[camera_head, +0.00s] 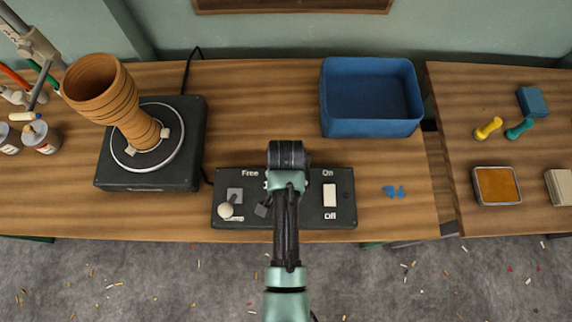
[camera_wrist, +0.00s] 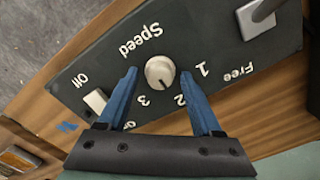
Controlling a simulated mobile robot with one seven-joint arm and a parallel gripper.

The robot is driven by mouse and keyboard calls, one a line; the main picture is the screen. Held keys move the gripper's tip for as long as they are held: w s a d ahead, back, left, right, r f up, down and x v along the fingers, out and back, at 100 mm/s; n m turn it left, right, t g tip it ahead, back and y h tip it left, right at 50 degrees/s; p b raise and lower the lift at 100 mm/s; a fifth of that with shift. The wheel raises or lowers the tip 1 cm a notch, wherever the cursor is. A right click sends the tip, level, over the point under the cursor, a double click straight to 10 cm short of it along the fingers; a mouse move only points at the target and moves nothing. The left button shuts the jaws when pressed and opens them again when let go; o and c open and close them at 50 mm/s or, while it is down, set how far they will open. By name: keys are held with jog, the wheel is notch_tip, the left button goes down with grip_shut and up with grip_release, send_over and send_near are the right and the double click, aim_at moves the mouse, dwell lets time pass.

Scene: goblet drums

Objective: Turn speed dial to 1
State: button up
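The speed dial (camera_wrist: 160,72) is a round, pale knob on the dark control panel (camera_head: 345,215). The wrist view shows it under the word Speed, with 1, 2 and 3 around it. Its dark mark points toward the side between 2 and 3. My gripper (camera_wrist: 159,74) is open, with one blue finger on each side of the dial. A gap shows between each fingertip and the knob; I cannot tell the height above the panel. In the head view my arm hides the dial.
The panel also has a Free/Clamp lever (camera_head: 226,209) on the left and an On/Off rocker (camera_head: 330,195) on the right. A blue bin (camera_head: 370,128) is behind.

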grip_shut()
jog(key=shift+r+p, duration=0.1)
jog(key=shift+p, duration=0.2)
jog(key=shift+r+n+p, duration=0.1)
jog(key=shift+n+p, duration=0.65)
jog(key=shift+n, duration=0.35)
jog(key=n+p, duration=0.1)
jog(key=n, duration=0.1)
jog(key=shift+n+p, duration=0.35)
jog(key=shift+n, duration=0.05)
jog(key=n+p, duration=0.1)
jog(key=n, duration=0.2)
jog(key=shift+p, duration=0.3)
jog(key=shift+n+p, duration=0.55)
jog(key=shift+n, duration=1.35)
